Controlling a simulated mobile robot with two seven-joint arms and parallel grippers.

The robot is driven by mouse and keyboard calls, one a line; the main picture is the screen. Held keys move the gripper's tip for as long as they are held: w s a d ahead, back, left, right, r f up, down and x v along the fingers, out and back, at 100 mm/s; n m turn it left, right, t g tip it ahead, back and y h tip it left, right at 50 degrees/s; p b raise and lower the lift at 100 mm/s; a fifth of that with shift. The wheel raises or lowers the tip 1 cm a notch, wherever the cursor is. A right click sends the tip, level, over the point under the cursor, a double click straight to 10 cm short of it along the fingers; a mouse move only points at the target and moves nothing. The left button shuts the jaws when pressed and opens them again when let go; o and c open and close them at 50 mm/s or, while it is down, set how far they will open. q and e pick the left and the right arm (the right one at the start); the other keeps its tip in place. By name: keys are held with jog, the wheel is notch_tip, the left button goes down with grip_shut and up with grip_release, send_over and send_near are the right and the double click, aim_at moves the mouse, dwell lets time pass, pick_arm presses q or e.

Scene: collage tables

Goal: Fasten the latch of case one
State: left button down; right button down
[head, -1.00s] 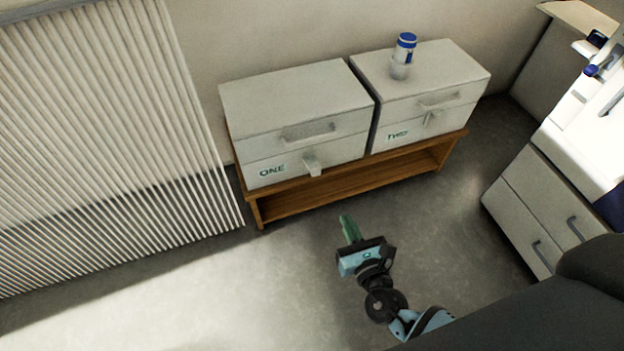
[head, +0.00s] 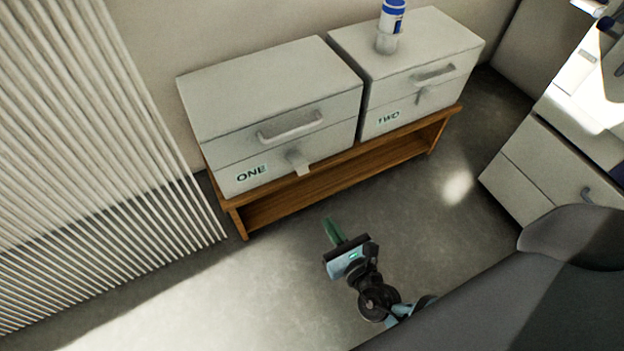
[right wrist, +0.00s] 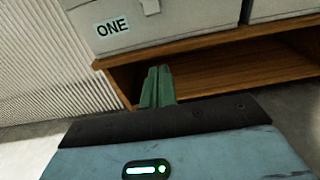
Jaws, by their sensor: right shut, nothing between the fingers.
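Case one (head: 270,100) is a white case labelled ONE, on the left of a low wooden bench. It has a grey handle (head: 290,126) on its lid front. Its latch (head: 298,163) is a small pale tab on the lower front, sticking out at an angle. In the right wrist view, case one (right wrist: 180,22) shows at the top, with the latch (right wrist: 150,6) cut by the upper edge. My right gripper (head: 333,232) has green fingers, shut and empty, in front of and below case one, apart from it. The fingers also show in the right wrist view (right wrist: 158,85). My left gripper is out of view.
Case two (head: 410,75) stands close to the right of case one, with a blue and white bottle (head: 391,20) on top. The wooden bench (head: 235,222) has an open shelf below. A ribbed radiator-like panel (head: 90,150) stands left. White drawers (head: 545,165) stand right. The floor in front is clear.

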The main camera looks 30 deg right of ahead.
aim_at(298, 163)
jog(key=w+r, duration=0.2)
jog(key=w, duration=0.9)
jog(key=shift+w+a+r+b, duration=0.15)
jog(key=shift+a+r+b, duration=0.05)
jog(key=shift+r+b, duration=0.25)
jog(key=shift+f, duration=0.1)
